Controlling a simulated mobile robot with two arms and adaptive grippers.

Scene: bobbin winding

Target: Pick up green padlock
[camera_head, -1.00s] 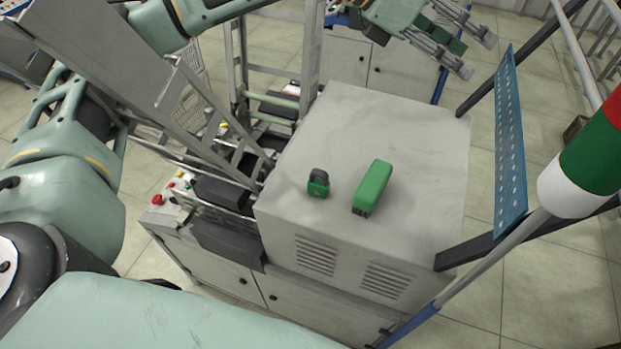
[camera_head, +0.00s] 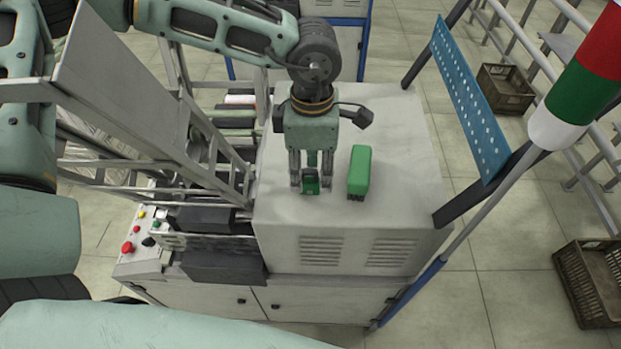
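The green padlock (camera_head: 311,187) with a dark shackle is on the light grey top of the machine cabinet, in the middle of the head view. My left gripper (camera_head: 311,184) points down over it from behind. Its two fingers are spread, one on each side of the padlock, with gaps visible between fingers and padlock. The fingers hide part of the surroundings of the padlock, and I cannot tell whether they touch the cabinet top. My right gripper is not in view.
A larger green block-shaped object (camera_head: 359,172) stands just right of the gripper. The cabinet top (camera_head: 408,150) is clear further right. A metal frame (camera_head: 150,110) rises at left, a blue perforated panel (camera_head: 470,100) and a striped signal pole (camera_head: 578,95) at right.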

